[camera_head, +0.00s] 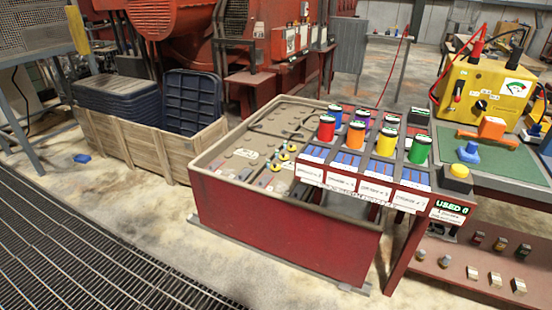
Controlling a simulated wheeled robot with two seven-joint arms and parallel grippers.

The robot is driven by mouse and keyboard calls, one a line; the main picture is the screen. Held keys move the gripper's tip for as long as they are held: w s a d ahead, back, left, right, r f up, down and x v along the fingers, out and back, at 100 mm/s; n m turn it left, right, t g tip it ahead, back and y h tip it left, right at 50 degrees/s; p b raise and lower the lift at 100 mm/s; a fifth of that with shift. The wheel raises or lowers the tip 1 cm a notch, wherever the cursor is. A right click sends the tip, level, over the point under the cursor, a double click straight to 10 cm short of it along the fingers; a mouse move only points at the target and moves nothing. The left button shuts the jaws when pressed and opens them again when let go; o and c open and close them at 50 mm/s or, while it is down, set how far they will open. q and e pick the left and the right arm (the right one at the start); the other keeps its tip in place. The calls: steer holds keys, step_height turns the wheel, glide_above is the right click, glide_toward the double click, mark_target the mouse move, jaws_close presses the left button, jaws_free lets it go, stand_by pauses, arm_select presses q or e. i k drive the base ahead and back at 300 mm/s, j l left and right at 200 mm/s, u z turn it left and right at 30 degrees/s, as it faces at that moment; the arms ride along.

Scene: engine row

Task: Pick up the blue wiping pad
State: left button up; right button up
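A small flat blue piece (81,158) lies on the floor at the left, beside the wooden crate; it is too small to tell whether it is a pad. Another blue thing (468,152), with a raised knob-like top, sits on the green mat (508,165) at the right. I cannot tell for sure which of them is the blue wiping pad. Neither of my grippers is in view.
A red-sided bench (290,233) stands in the middle, with several coloured cylinders on its rack. An orange tool (490,128) and a yellow meter box (485,92) stand near the mat. A wooden crate (125,150) holds dark bins. Floor grating (75,250) lies front left.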

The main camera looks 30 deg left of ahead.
mark_target(469, 154)
steer(key=i+l+u, duration=0.45)
steer(key=l, duration=0.25)
steer(key=i+l+u, duration=0.2)
steer(key=l, duration=0.25)
